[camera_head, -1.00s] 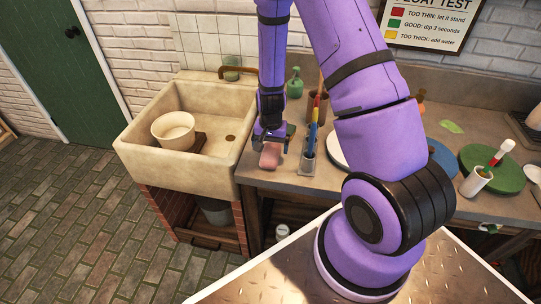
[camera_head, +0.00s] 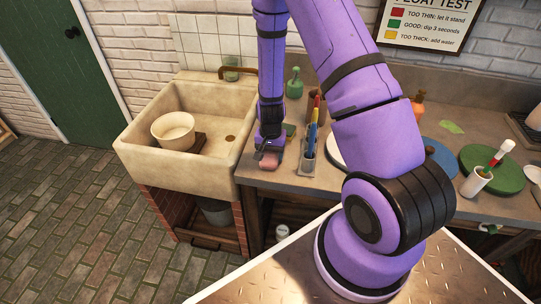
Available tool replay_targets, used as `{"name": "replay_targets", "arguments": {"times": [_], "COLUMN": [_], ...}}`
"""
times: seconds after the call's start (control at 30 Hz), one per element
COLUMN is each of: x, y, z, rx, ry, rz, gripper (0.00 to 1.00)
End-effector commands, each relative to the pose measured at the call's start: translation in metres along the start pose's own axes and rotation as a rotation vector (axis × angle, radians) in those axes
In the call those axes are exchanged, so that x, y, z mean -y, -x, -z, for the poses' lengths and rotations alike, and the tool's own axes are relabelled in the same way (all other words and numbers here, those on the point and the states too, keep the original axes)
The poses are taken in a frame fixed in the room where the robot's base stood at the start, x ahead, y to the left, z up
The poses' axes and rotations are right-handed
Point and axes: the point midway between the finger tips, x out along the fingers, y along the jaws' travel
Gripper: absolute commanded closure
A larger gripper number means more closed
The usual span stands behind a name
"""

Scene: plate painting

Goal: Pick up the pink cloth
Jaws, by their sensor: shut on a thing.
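The pink cloth (camera_head: 269,161) is a small folded pink piece at the front left of the counter, beside the sink. My gripper (camera_head: 269,150) points down over it and is shut on it. The fingers hide part of the cloth. I cannot tell whether the cloth is touching the counter or a little above it.
The stone sink (camera_head: 213,175) with a cream bowl (camera_head: 174,131) is just left. A grey holder (camera_head: 306,164) with coloured brushes stands close to the right. A green bottle (camera_head: 294,83) is behind. Further right are a green disc (camera_head: 508,172) and a white cup (camera_head: 476,182).

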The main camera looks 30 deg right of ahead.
Motion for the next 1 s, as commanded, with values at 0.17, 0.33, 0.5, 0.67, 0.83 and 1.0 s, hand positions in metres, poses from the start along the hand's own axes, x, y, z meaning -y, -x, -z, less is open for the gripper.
{"name": "replay_targets", "arguments": {"times": [0.17, 0.33, 0.5, 0.67, 0.83, 1.0], "x": [0.000, 0.000, 0.001, 0.001, 0.000, 0.001], "y": [0.001, 0.010, 0.028, 0.051, 0.073, 0.089], "z": [0.000, 0.000, 0.000, 0.001, 0.000, 0.000], "rx": [0.000, -0.002, -0.002, -0.003, -0.003, -0.001], "ry": [0.000, 0.001, 0.001, 0.001, 0.000, 0.000], "rz": [0.000, 0.001, 0.002, 0.002, 0.001, 0.001], "gripper": [0.58, 0.58, 0.58, 0.58, 0.58, 0.58]}}
